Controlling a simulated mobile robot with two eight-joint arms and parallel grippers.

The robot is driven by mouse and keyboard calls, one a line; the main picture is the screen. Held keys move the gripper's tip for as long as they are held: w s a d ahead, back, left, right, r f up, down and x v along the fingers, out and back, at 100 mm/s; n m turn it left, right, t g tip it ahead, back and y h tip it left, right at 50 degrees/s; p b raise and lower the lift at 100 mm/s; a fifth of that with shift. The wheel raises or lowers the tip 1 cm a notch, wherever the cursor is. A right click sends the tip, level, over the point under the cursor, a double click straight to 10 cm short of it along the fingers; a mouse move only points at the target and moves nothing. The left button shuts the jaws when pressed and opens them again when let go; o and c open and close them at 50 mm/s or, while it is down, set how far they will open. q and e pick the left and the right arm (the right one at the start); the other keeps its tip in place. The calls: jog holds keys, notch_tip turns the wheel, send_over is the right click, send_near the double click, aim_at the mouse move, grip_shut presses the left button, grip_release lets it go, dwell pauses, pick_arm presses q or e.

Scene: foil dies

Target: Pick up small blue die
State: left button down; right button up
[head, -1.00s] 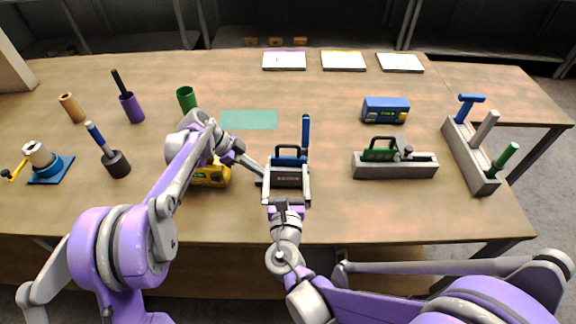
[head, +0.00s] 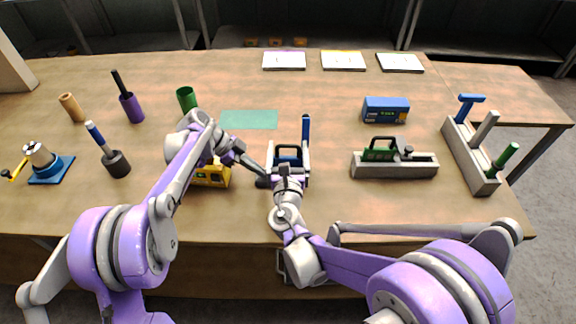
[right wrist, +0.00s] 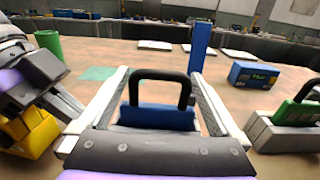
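The small blue die, a blue block with a black loop handle, shows in the right wrist view (right wrist: 157,117) and partly in the head view (head: 289,153). My right gripper (head: 289,150) is open, with one finger on each side of the die and its handle; it also shows in the right wrist view (right wrist: 158,95). I cannot tell whether the fingers touch the block. My wrist hides the die's lower part in the head view. My left gripper (head: 262,181) is beside the yellow block (head: 212,175), left of the die; its fingers are not clear.
A blue post (head: 306,130) stands just behind the die. A grey holder with a green handled block (head: 380,153) and a larger blue box (head: 386,109) are to the right. A green mat (head: 249,119) lies behind on the left. The table front right is clear.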

pick_arm(q)
jog(key=shift+f, duration=0.1)
pick_arm(e)
grip_shut()
dwell(0.3)
notch_tip(320, 180, up, 10)
jog(key=shift+r, duration=0.1)
dwell(0.4)
